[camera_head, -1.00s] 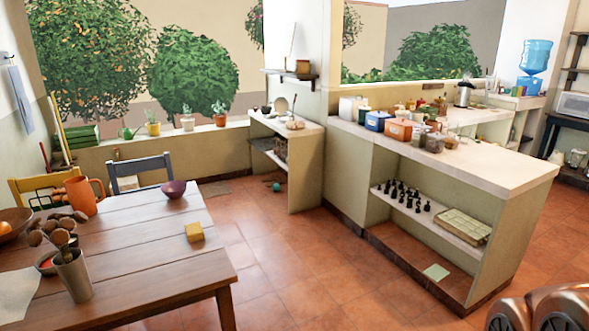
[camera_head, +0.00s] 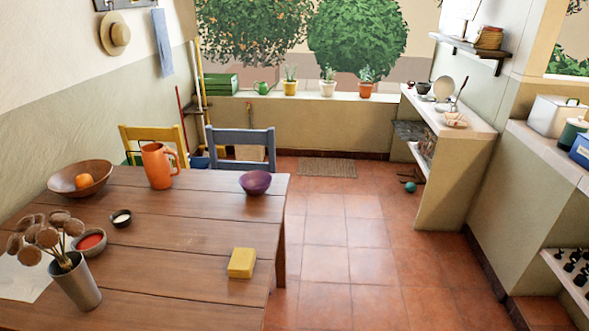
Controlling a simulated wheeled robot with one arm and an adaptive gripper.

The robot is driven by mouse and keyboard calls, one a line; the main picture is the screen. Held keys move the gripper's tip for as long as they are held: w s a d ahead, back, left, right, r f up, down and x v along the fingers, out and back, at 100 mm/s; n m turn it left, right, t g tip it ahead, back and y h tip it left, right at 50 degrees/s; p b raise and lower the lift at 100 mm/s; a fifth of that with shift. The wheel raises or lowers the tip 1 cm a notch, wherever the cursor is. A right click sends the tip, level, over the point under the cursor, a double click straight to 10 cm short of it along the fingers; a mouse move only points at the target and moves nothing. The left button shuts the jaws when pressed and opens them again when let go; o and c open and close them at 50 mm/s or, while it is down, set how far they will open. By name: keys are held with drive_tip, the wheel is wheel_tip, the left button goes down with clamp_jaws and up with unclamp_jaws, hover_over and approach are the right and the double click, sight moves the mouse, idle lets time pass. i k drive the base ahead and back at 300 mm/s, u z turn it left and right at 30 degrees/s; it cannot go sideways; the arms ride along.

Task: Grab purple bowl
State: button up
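The purple bowl (camera_head: 256,184) stands upright near the far right corner of the wooden table (camera_head: 190,238). Nothing covers it, and it looks empty. A blue chair back rises just behind it. My gripper is not in view.
On the table are an orange pitcher (camera_head: 158,166), a wooden bowl with an orange fruit (camera_head: 67,190), a yellow block (camera_head: 242,263) and a metal cup of dried stems (camera_head: 78,283). A blue chair (camera_head: 243,146) stands behind. Open tiled floor (camera_head: 345,235) lies right of the table, before a shelf counter (camera_head: 447,165).

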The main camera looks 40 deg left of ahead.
sight(255, 183)
drive_tip(key=i, duration=2.65)
drive_tip(key=u, duration=3.8)
drive_tip(key=i, duration=1)
drive_tip(key=z, duration=0.05)
